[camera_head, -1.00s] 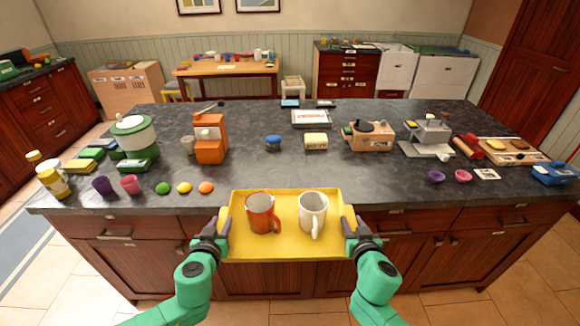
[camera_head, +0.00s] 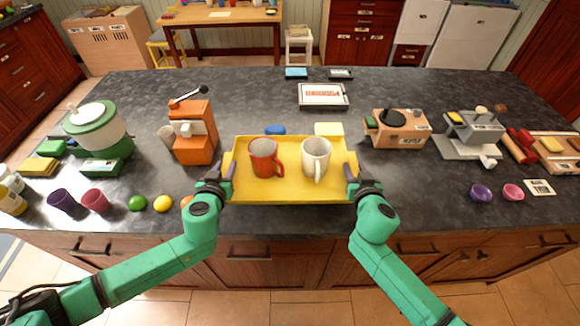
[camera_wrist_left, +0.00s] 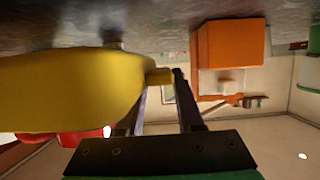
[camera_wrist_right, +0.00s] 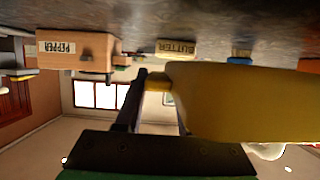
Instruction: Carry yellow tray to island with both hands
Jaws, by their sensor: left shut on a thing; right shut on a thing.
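The yellow tray (camera_head: 290,190) is over the front middle part of the dark island top (camera_head: 340,222) in the head view. An orange-red mug (camera_head: 264,157) and a white mug (camera_head: 316,156) stand upright on it. My left gripper (camera_head: 226,186) is shut on the tray's left end, and my right gripper (camera_head: 352,184) is shut on its right end. The tray's end also shows between the fingers in the left wrist view (camera_wrist_left: 75,88) and the right wrist view (camera_wrist_right: 235,102). I cannot tell whether the tray touches the island top.
An orange machine (camera_head: 194,140) stands left of the tray, and a wooden appliance (camera_head: 397,129) stands to the right. A blue item (camera_head: 275,130) and a butter block (camera_head: 328,129) are just behind the tray. Small coloured balls (camera_head: 162,203) lie near the front left edge.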

